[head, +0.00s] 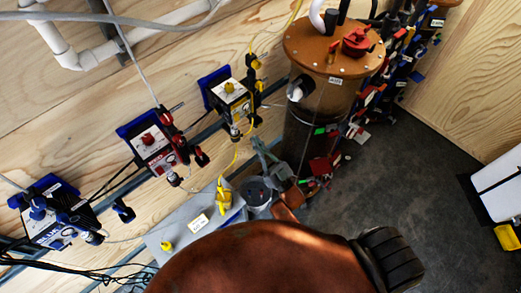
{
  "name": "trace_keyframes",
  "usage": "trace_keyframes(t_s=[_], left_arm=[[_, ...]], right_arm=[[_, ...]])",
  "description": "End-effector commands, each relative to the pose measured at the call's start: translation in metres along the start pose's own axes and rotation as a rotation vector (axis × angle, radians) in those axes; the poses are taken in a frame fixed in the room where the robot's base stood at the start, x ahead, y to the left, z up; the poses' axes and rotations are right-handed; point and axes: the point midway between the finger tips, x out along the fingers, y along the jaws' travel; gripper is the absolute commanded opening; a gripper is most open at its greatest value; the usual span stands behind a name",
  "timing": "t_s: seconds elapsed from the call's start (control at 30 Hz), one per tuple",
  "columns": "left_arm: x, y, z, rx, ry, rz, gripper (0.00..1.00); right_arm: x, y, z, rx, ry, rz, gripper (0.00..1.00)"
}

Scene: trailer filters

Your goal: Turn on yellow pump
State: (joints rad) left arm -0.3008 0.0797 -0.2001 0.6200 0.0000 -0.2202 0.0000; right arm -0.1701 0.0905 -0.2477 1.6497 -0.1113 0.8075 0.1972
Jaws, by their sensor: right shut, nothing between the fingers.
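The pump's on or off state cannot be told. My left gripper is not in view.
A red pump (153,150) and a blue pump (58,218) hang to the left. A grey box (185,222) with a yellow fitting sits below. Dark floor (420,150) is clear at right.

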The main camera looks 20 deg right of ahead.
Motion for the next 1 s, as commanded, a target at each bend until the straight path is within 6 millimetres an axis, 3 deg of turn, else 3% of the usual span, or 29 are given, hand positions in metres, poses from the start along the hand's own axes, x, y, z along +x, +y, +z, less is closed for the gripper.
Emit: trace_keyframes(t_s=[0.03, 0.2, 0.4, 1.0], left_arm=[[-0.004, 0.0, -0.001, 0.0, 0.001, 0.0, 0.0], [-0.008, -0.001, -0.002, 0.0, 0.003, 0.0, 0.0], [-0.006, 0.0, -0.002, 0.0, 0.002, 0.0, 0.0], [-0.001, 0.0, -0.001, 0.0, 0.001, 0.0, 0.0]], right_arm=[[0.014, -0.001, -0.002, 0.0, 0.004, -0.001, 0.0], [0.045, -0.001, 0.0, 0.0, 0.001, -0.001, 0.0], [0.062, 0.0, 0.022, 0.001, 0.0, 0.0, 0.0], [0.068, -0.001, 0.031, 0.0, 0.01, -0.001, 0.0]])
